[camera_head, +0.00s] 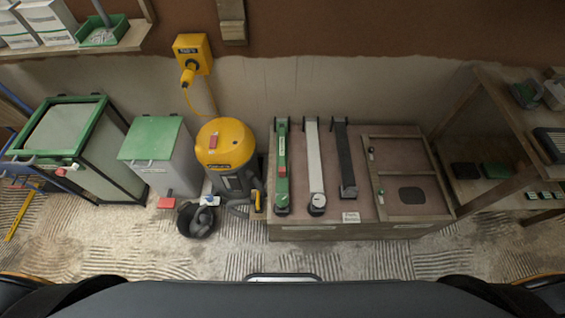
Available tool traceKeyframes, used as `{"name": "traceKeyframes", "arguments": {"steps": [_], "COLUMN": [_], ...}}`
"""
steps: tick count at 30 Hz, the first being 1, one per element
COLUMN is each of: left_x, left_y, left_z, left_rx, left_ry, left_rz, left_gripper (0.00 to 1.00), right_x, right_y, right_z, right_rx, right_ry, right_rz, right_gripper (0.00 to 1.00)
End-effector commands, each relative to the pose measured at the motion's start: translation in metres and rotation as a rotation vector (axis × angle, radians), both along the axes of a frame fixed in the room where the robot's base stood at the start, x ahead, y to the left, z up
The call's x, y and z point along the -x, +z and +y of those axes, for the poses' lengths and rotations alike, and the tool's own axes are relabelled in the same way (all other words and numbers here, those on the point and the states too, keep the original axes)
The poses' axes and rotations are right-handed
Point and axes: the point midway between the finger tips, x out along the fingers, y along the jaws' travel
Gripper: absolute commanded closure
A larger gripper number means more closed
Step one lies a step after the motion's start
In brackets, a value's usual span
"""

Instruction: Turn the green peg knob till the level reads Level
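A low wooden bench (300,232) stands right of centre, with three long bars lying on it. The left bar is green (282,150), with a small red and white patch on its middle and a dark rounded end at the front. The middle bar is white (314,150), with a round whitish piece near its front end. The right bar is black (344,155). I cannot tell which small part is the green peg knob, and no level reading is legible. Neither of my grippers shows in the head view.
A yellow-topped vacuum (226,142) with a hose stands left of the bench. Further left are a green-lidded bin (153,138) and a green-framed rack (62,128). Wooden shelving (485,110) is at right. The ridged floor in front (200,258) is mostly clear.

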Motion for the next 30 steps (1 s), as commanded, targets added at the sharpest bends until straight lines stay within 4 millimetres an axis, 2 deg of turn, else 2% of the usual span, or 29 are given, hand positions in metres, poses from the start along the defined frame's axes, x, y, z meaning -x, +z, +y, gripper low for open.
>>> {"name": "traceKeyframes", "arguments": {"steps": [28, 30], "left_x": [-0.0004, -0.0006], "left_y": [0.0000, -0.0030], "left_z": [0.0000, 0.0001], "left_rx": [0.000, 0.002], "left_ry": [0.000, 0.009], "left_rz": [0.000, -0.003], "left_gripper": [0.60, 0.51], "right_x": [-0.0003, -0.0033], "right_y": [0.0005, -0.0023], "right_z": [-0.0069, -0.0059], "right_rx": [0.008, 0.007], "right_ry": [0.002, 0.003], "right_rz": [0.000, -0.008], "right_gripper": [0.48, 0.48]}}
